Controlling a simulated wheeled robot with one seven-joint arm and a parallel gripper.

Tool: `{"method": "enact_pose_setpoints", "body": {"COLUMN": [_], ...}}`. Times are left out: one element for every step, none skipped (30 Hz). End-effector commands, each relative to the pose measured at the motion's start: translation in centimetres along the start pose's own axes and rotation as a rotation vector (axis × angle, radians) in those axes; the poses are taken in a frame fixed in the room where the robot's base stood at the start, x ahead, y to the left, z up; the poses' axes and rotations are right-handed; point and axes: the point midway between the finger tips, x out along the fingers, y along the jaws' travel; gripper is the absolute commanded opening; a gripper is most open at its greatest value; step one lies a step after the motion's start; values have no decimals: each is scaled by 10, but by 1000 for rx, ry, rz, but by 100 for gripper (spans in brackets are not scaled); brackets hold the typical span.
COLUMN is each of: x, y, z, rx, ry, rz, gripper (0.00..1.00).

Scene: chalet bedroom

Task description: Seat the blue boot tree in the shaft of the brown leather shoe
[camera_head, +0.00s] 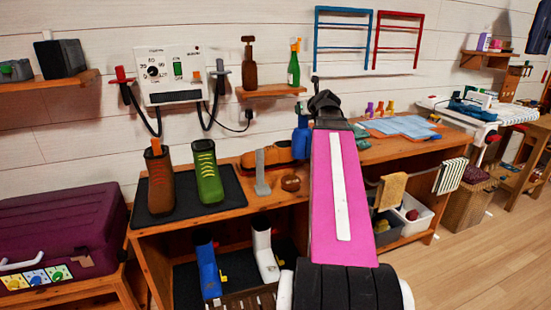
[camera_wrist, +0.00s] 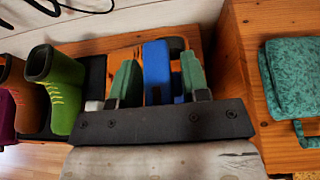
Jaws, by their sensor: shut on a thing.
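My gripper (camera_wrist: 160,64) has its green fingers on both sides of a blue piece, the blue boot tree (camera_wrist: 157,75), and is shut on it. In the head view the blue boot tree (camera_head: 301,138) shows just left of my arm, above the bench; my gripper is mostly hidden there. A low orange-brown shoe (camera_head: 283,151) lies on the bench close to the blue piece, partly hidden by my arm. A taller brown boot (camera_head: 160,182) with an orange piece in its top stands upright on the dark mat at left. I cannot tell whether the blue piece touches the shoe.
A green boot (camera_head: 208,178) stands beside the brown boot. A grey upright piece (camera_head: 261,175) and a small brown round thing (camera_head: 291,183) are on the bench. Blue and white boots stand on the shelf below. A wall-mounted control box (camera_head: 170,73) hangs behind.

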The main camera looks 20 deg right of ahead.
Motion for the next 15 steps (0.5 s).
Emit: {"method": "enact_pose_setpoints", "body": {"x": [-6,-8,-9,-9,-8,-5,-2,1,6,11,16,23,29,34,41], "y": [2,2,1,1,1,0,0,-1,-2,-2,-3,-3,-3,-3,-3], "z": [-6,-8,-9,-10,-10,-9,-8,-6,-4,-2,0,3,6,8,11], "rx": [7,10,13,15,18,19,19,19,18,18,18,18,18,18,19], "ry": [-1,-1,-1,-1,-1,-1,0,0,0,0,0,0,0,0,0], "rz": [-16,-24,-33,-37,-40,-42,-43,-43,-43,-43,-43,-43,-42,-42,-41], "gripper": [0,0,0,0,0,0,0,0,0,0,0,0,0,0,0]}}
